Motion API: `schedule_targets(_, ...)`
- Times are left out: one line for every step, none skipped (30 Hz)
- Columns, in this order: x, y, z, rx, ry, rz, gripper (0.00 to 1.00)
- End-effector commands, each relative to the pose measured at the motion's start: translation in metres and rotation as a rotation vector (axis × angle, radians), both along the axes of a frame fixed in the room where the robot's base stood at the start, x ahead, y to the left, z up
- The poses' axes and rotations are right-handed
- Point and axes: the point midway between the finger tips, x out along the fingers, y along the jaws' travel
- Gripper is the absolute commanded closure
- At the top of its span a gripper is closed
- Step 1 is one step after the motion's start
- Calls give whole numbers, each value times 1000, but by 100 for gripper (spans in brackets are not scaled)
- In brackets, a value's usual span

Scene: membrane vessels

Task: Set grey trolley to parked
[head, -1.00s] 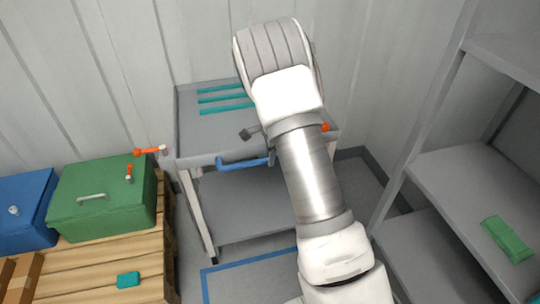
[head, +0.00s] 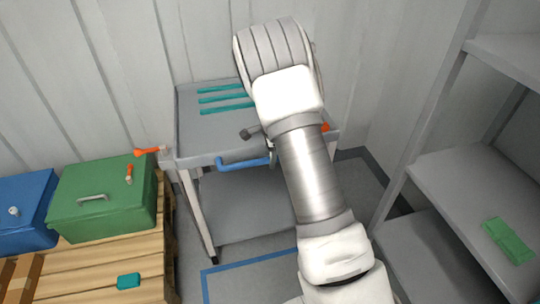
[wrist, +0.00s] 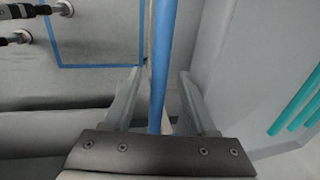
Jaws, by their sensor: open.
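The grey trolley (head: 203,125) stands against the back wall, with a blue handle (head: 240,164) along its front edge and orange levers at its front corners, the left one (head: 147,152) raised outward. My gripper (wrist: 160,78) is open, with one finger on each side of the blue handle (wrist: 160,65) in the wrist view. Whether the fingers touch the handle cannot be told. In the head view my arm hides part of the trolley's right side and most of the gripper.
A pallet (head: 95,268) at left carries a green box (head: 100,215), a blue box (head: 22,222) and a small teal item (head: 128,281). A grey shelf unit (head: 455,175) with a green packet (head: 508,240) stands close at right. Teal strips (head: 221,98) lie on the trolley top.

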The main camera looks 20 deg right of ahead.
Motion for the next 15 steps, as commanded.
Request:
schedule_targets(0,0,1,0,0,0,43)
schedule_targets(0,0,3,0,0,0,43)
schedule_targets(-1,0,6,0,-1,0,43)
schedule_targets(-1,0,9,0,-1,0,43)
schedule_targets(-2,0,13,0,-1,0,43)
schedule_targets(-3,0,20,0,-1,0,43)
schedule_targets(-4,0,26,0,-3,0,43)
schedule_targets(-5,0,32,0,-3,-1,43)
schedule_targets(-7,0,41,1,-4,-1,43)
schedule_targets(-8,1,48,1,-3,0,43)
schedule_targets(-10,0,55,0,-3,1,43)
schedule_targets(-12,1,66,0,-4,1,43)
schedule_targets(-13,1,73,1,-4,2,43)
schedule_targets(-15,1,81,1,-5,1,43)
schedule_targets(-17,1,90,1,-4,0,43)
